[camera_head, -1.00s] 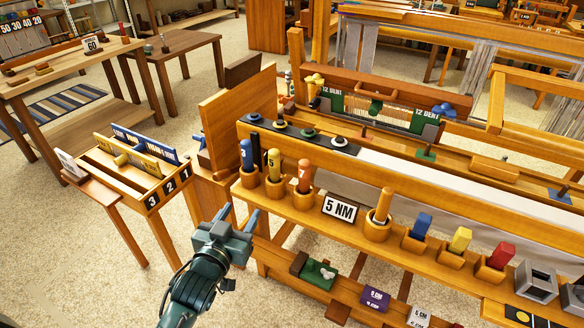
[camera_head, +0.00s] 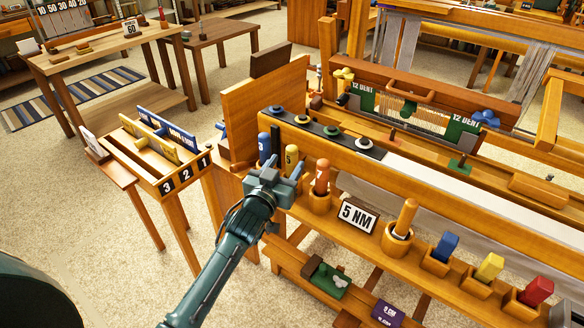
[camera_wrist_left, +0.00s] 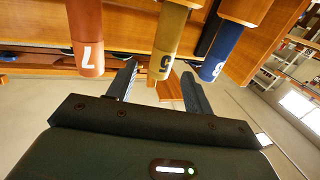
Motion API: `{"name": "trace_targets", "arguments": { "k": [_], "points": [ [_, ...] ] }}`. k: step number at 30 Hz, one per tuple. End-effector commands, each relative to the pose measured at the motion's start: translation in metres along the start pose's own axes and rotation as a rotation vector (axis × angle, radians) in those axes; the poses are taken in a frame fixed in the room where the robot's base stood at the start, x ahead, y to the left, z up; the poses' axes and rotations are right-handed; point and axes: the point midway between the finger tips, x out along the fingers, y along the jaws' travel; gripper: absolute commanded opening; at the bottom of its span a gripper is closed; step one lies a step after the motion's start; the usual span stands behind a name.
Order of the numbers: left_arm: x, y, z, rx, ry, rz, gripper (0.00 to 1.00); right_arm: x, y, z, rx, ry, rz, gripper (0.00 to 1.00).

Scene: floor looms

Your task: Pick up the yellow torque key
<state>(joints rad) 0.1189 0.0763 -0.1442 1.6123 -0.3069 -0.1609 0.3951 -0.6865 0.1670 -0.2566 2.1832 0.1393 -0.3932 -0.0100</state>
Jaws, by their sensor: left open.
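The yellow torque key (camera_head: 291,156), marked 5, stands upright in a wooden cup on the loom's front ledge. Its lower part in the head view is hidden behind my left gripper (camera_head: 285,165). In the left wrist view the yellow key (camera_wrist_left: 172,45) appears between and just beyond the two open fingers of my left gripper (camera_wrist_left: 160,78). My right gripper is not in view.
A blue key (camera_head: 264,147) stands left of the yellow one and an orange key (camera_head: 321,176) marked 7 right of it, both close to the fingers. A numbered rack (camera_head: 150,170) stands left.

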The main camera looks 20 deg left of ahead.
Motion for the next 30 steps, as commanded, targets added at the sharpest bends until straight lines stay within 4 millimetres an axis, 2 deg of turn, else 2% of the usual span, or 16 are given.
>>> {"name": "trace_targets", "arguments": {
  "k": [10,20,30],
  "points": [
    [0.045,-0.002,0.005,0.000,0.002,0.000,0.51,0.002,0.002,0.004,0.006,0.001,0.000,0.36],
    [0.051,-0.001,0.005,-0.001,0.001,0.001,0.51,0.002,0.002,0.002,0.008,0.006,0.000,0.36],
    [0.051,-0.002,0.005,0.000,0.000,0.000,0.24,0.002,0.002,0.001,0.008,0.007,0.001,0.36]
  ]
}}
